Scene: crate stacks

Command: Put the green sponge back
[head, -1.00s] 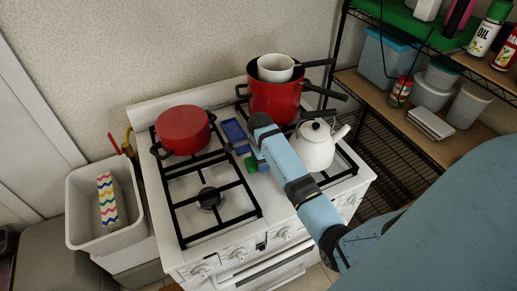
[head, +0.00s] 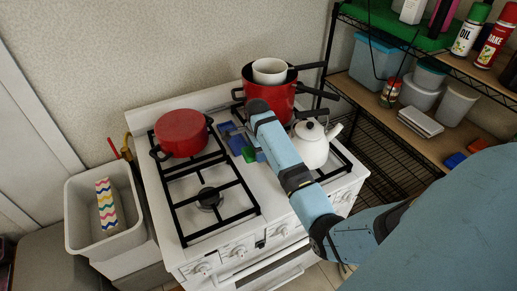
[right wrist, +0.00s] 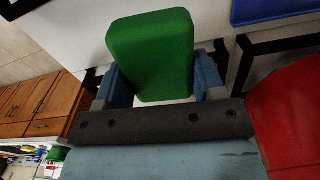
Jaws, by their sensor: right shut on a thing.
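The green sponge (right wrist: 150,55) is a rounded block between the fingers of my right gripper (right wrist: 163,82) in the right wrist view, and the gripper is shut on it. In the head view only a small part of the sponge (head: 249,154) shows beside my light blue arm, over the middle of the stove. Whether the sponge touches the stove I cannot tell. My left gripper is not in view.
A flat blue thing (head: 235,141) lies on the stove close to the sponge. A red pot (head: 181,133) stands left, a white kettle (head: 310,150) right, and a larger red pot (head: 268,102) behind. A grey bin (head: 75,212) is left of the stove. A wire shelf (head: 385,150) is right.

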